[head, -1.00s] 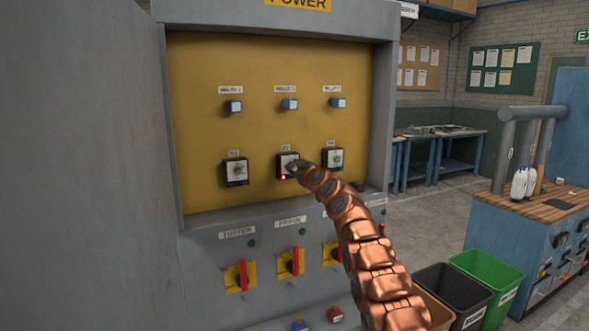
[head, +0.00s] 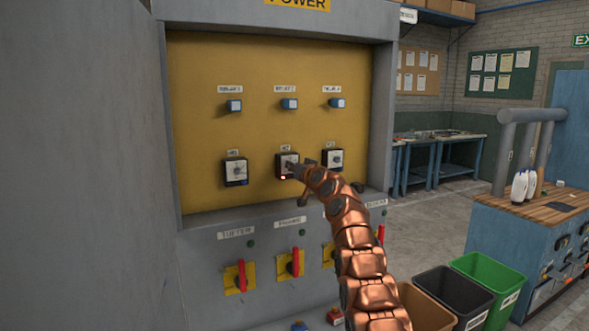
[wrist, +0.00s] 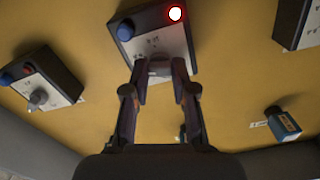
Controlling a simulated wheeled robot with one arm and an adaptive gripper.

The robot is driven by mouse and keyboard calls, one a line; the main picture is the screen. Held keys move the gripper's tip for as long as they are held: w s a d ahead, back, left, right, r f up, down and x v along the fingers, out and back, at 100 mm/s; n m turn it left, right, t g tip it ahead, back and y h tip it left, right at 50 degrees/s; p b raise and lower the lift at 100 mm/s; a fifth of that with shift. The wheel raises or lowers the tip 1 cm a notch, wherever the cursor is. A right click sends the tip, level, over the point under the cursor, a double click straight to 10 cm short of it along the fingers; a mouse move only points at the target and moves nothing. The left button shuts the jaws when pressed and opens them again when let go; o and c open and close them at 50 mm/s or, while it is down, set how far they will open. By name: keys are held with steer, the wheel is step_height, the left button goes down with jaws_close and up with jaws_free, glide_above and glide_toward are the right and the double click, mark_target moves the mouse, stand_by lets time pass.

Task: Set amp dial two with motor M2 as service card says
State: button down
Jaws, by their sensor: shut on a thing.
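The middle amp dial unit (head: 281,158), the second in its row, is a dark box with a pale face on the yellow panel (head: 205,130). A red light glows on it. My gripper (head: 291,168) is at its face. In the wrist view the same unit (wrist: 171,39) shows a lit red lamp, a blue button and a grey knob (wrist: 158,69). My gripper (wrist: 162,68) has its fingertips on both sides of that knob, shut on it. The knob's pointer and scale are too blurred to read. I cannot make out a service card.
Similar dial units stand to the left (head: 235,172) and right (head: 332,160). Blue relay buttons (head: 289,104) sit above, red-handled switches (head: 295,262) below. Bins (head: 488,280) and a wooden-topped bench (head: 540,203) stand to the right. Open floor lies behind them.

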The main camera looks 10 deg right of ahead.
steer(key=shift+m, duration=1.3)
steer(key=c, duration=0.9)
jaws_free()
steer(key=shift+c, duration=0.2)
